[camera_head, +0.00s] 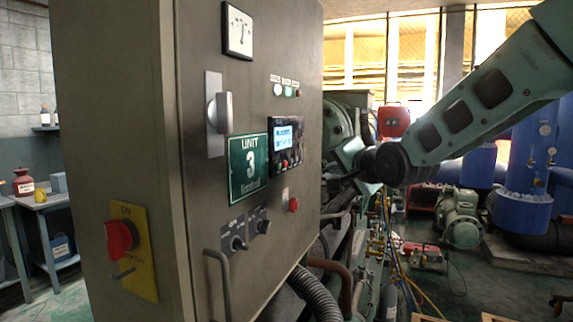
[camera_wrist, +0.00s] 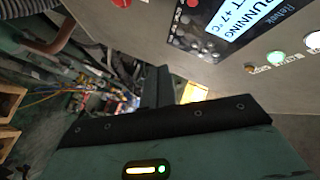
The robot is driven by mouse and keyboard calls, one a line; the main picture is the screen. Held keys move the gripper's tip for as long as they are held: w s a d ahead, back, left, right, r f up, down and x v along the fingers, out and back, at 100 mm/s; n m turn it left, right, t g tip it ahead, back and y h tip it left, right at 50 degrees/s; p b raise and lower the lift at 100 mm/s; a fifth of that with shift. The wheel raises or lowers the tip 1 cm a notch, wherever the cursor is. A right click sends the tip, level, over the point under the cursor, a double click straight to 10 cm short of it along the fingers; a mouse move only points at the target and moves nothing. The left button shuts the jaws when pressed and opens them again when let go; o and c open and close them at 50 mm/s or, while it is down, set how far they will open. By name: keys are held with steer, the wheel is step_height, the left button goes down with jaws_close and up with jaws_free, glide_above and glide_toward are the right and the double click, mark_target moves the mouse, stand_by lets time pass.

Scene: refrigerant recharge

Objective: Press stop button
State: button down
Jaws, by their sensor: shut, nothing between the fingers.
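A grey cabinet (camera_head: 255,90) marked "Unit 3" carries a black control panel (camera_head: 273,175) with a lit display (camera_head: 288,140) and a row of small buttons, some red. In the wrist view the display (camera_wrist: 247,20) reads "RUNNING" and "+7°C", with a red button (camera_wrist: 193,3) near its end. A separate red button (camera_head: 293,205) sits lower on the cabinet. No stop label is legible. My gripper (camera_head: 332,181) is right of the control panel, apart from the red buttons. Its shut, empty fingers (camera_wrist: 158,85) show in the wrist view.
A red rotary switch (camera_head: 122,238) on a yellow plate is on the cabinet's left side. A handle (camera_head: 221,280) and two dark knobs (camera_head: 250,235) stick out of the front. Pipes and hoses (camera_head: 320,290) lie below my gripper. The green indicator lamp (camera_wrist: 275,57) is lit.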

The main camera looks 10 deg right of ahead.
mark_target(285, 164)
steer(key=w+a+p, duration=0.3)
steer(key=w+a, duration=0.2)
steer(key=a, duration=0.2)
stand_by(2.2)
steer(key=shift+w+a, duration=0.2)
steer(key=shift+a, duration=0.1)
steer(key=shift+w+a, duration=0.2)
steer(key=shift+a, duration=0.1)
stand_by(0.7)
steer(key=shift+d, duration=0.1)
steer(key=shift+s+d+b, duration=0.45)
steer(key=shift+d+b, duration=0.1)
steer(key=shift+b, duration=0.1)
